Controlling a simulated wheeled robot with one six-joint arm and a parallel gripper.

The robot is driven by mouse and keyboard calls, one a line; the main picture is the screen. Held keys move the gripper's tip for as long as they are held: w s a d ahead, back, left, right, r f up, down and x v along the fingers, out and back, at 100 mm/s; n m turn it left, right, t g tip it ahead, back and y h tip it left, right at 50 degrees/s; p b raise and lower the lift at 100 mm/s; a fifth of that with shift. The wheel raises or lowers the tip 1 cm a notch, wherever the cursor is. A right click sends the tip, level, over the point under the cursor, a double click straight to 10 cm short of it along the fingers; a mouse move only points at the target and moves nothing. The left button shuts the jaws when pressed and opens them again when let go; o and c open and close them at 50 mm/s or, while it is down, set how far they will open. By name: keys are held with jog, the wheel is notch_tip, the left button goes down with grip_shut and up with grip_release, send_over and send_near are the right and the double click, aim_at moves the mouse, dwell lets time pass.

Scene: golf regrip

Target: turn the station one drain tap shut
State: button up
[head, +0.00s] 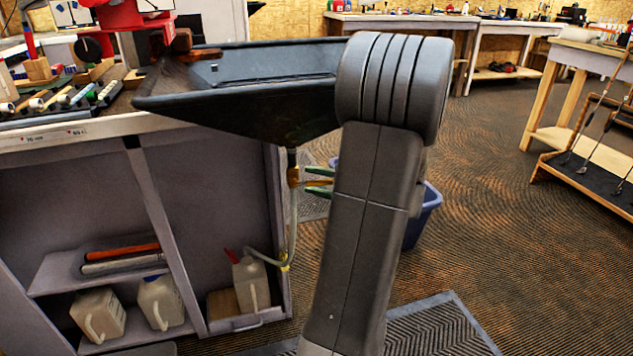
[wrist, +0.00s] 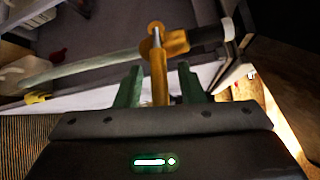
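The station one drain tap (head: 293,177) is a brass-yellow fitting on the pipe under the black drain tray (head: 235,112). In the wrist view the tap body (wrist: 176,42) sits on the line, and its yellow lever (wrist: 158,80) points toward my gripper, crosswise to the pipe. My gripper (head: 318,181) is beside the tap, at its right. In the wrist view my gripper (wrist: 160,80) has its two green fingers apart, one on each side of the lever, with a gap showing on both sides. My arm hides most of the gripper in the head view.
A clear hose (head: 291,220) runs down from the tap to a pale jug (head: 252,285) on the cabinet's low shelf. A blue bin (head: 425,215) stands behind my arm. Open carpet (head: 500,200) lies to the right, with a grey mat (head: 445,325) in front.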

grip_shut()
jog(key=shift+r+n+h, duration=0.25)
jog(key=shift+n+h, duration=0.15)
jog(key=shift+h, duration=0.1)
grip_release()
jog(key=shift+d, duration=0.15)
jog(key=p+v, duration=0.3)
jog(key=v, duration=1)
jog(key=shift+d, duration=0.3)
